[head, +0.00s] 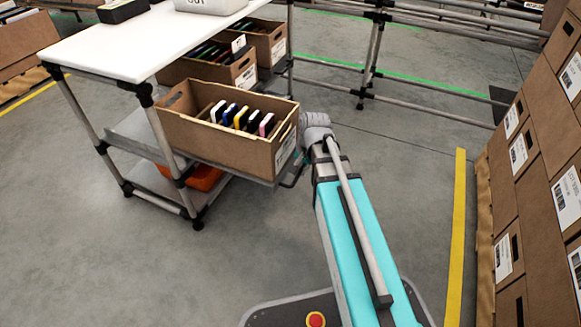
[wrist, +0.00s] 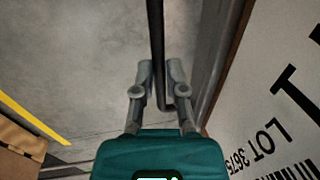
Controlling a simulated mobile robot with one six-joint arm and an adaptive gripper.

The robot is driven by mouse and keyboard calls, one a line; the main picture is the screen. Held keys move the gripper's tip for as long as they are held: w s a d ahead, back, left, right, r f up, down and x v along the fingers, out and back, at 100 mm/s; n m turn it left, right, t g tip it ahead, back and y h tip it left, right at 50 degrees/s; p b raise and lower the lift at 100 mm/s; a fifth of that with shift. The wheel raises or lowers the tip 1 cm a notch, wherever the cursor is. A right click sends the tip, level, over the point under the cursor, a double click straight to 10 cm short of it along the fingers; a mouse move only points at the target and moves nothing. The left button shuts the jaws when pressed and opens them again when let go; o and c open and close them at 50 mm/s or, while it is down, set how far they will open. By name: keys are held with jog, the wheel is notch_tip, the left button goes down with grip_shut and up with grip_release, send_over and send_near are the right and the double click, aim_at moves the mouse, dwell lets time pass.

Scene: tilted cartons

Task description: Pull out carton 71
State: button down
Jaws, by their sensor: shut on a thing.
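An open brown carton (head: 215,137) with several coloured items standing in it sits tilted on a grey tray (head: 240,174) that juts from the white-topped rack. Its white end label (head: 286,147) is too small to read there. In the wrist view a label (wrist: 270,115) at the right shows "LOT 3675" and part of large black characters; I cannot tell that it says 71. My gripper (wrist: 161,78) is shut on a dark handle bar (wrist: 156,30), one finger each side, beside the carton's label end. In the head view the handle (head: 291,178) shows below that end; my fingers are mostly hidden.
Two more brown cartons (head: 180,70) (head: 278,46) stand behind on the rack. The white tabletop (head: 120,45) is above. An orange bin (head: 203,177) is on the lower shelf. Stacked cartons (head: 540,170) line the right beyond a yellow floor line (head: 456,235). Grey floor between is clear.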

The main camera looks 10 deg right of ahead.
jog(key=shift+w+d, duration=0.2)
jog(key=shift+d, duration=0.1)
jog(key=c, duration=0.7)
grip_release()
jog(key=shift+a, duration=0.15)
jog(key=shift+s, duration=0.15)
jog(key=shift+s+a+r+p, duration=0.1)
jog(key=shift+s+r+p, duration=0.2)
jog(key=shift+r+p, duration=0.3)
jog(key=s+r+n+g+h+p, duration=0.1)
jog(key=s+r+n+p, duration=0.3)
jog(key=r+p, duration=0.5)
jog(key=s+r+n+h+p, duration=0.1)
jog(key=s+r+n+p, duration=0.3)
jog(key=r+p, duration=0.45)
jog(key=shift+m, duration=0.4)
jog(key=r+p, duration=2.4)
jog(key=a+r+p, duration=0.1)
jog(key=r+p, duration=1.1)
jog(key=shift+s+r+p, duration=0.2)
jog(key=shift+s+p, duration=0.1)
jog(key=shift+p, duration=0.1)
